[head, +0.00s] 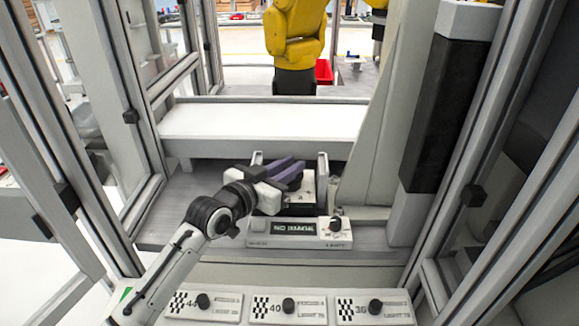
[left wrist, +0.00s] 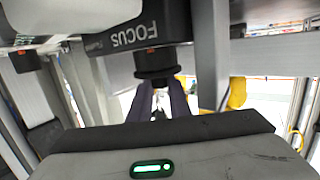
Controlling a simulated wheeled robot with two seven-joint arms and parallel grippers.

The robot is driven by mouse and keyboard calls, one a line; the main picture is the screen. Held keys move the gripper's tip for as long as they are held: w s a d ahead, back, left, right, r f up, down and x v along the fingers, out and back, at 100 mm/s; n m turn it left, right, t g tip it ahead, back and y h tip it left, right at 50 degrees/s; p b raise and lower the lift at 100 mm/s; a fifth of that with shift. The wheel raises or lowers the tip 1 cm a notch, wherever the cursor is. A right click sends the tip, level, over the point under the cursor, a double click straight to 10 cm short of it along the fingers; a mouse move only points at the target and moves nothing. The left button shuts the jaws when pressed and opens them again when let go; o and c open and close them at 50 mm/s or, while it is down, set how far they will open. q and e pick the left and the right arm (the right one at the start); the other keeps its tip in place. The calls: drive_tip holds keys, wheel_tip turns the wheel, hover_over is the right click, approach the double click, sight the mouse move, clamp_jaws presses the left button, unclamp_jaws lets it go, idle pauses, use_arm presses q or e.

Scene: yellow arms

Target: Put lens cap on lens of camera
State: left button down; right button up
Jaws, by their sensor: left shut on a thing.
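The camera (left wrist: 140,30) is a dark body marked "FOCUS" at the top of the left wrist view. Its short black lens (left wrist: 155,62) points down in that picture, toward my fingers. My left gripper (head: 291,172) has purple fingers and lies over the fixture in the head view. In the left wrist view its fingertips (left wrist: 158,84) are at the lens end. It is shut on a small dark thing, seemingly the lens cap, which is mostly hidden by the fingers and lens. I cannot tell whether the cap touches or sits on the lens. My right gripper is not in view.
A panel reading "NO IMAGE" (head: 294,228) with a black knob (head: 335,225) stands in front of the fixture. Several checkered panels with knobs (head: 289,306) line the front. Frame posts (head: 130,117) stand at the sides. A yellow robot arm (head: 295,40) is behind.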

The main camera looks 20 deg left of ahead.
use_arm(q)
drive_tip(key=shift+f, duration=0.1)
drive_tip(key=c, duration=1.9)
unclamp_jaws()
drive_tip(key=v, duration=1.2)
